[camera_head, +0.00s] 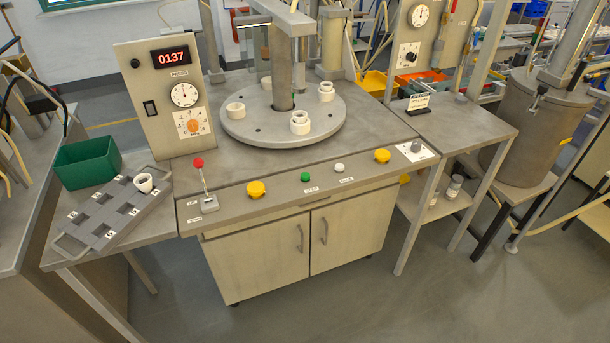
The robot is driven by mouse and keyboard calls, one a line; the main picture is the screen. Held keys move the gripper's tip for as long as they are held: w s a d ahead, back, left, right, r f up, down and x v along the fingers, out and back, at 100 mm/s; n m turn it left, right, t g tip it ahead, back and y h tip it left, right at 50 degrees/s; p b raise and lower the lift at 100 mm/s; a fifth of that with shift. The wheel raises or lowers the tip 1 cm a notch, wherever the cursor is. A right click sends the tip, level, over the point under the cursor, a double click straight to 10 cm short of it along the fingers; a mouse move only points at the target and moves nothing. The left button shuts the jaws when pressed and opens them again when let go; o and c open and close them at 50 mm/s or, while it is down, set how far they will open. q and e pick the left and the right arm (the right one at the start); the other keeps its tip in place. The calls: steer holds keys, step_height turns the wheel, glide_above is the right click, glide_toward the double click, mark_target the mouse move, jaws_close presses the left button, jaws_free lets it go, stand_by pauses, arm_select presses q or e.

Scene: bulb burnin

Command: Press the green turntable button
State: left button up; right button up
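The green turntable button (305,177) is a small round cap on the sloped front panel (232,199) of the workbench. It sits between a large yellow button (256,189) on its left and a small white button (339,168) on its right. A second yellow button (382,156) is farther right. The round grey turntable (268,131) stands behind the panel around a central column, with several white ring-shaped sockets on it. Neither of my grippers is in view, and nothing covers the green button.
A lever with a red knob (198,162) rises at the panel's left end. A gauge box (160,92) reading 0137 stands behind it. A grey slotted tray (112,211) with one white socket and a green bin (87,162) are at left. Space above the front panel is clear.

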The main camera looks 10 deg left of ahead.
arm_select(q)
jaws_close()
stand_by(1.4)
